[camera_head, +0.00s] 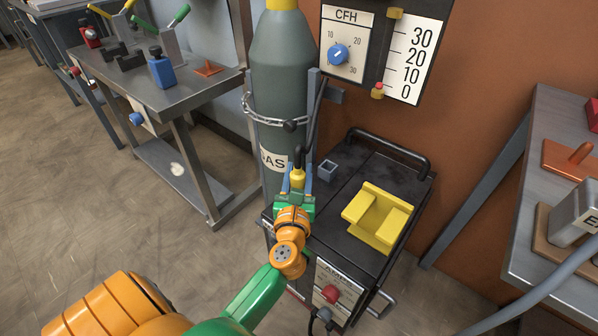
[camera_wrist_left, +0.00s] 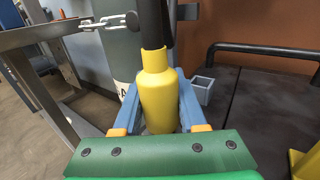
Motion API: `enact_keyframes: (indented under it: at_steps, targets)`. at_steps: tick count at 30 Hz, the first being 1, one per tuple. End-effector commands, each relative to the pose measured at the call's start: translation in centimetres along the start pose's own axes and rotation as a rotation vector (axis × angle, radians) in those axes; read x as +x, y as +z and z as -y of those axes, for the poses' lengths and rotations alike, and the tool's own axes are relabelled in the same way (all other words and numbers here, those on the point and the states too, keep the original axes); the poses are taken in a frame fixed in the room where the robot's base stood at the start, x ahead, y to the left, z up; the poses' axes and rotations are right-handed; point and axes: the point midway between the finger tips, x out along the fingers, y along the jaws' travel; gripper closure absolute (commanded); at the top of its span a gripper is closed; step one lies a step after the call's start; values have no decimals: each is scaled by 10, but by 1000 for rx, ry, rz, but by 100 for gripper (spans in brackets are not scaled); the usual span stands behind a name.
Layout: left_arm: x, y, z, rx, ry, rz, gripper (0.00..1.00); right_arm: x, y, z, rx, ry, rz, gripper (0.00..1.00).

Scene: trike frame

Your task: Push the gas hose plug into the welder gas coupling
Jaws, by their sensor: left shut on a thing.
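The gas hose plug (camera_head: 297,177) is yellow and bottle-shaped, with a dark hose at its far end. My left gripper (camera_head: 297,186) has its blue fingers shut on the plug, which also fills the middle of the left wrist view (camera_wrist_left: 158,100). The small grey square socket (camera_head: 327,169), seemingly the gas coupling, stands on the black welder top (camera_head: 345,205). It shows right of the plug in the left wrist view (camera_wrist_left: 202,90). The plug is apart from the socket, to its left. My right gripper is not in view.
A grey gas cylinder (camera_head: 283,85) with a chain (camera_head: 262,118) stands just behind the plug. A yellow cradle (camera_head: 378,216) sits on the welder, and a black handle rail (camera_head: 390,150) runs along its back. Benches stand left and right.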

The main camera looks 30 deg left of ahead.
Motion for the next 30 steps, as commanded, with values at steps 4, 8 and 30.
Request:
enact_keyframes:
  at_steps: [4, 8, 30]
  targets:
    - [0, -5, 0, 0, 0, 0, 100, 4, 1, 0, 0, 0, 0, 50]
    - [0, -8, 0, 0, 0, 0, 100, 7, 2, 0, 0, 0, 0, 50]
    - [-9, -14, 0, 0, -1, -3, 24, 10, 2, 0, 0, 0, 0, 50]
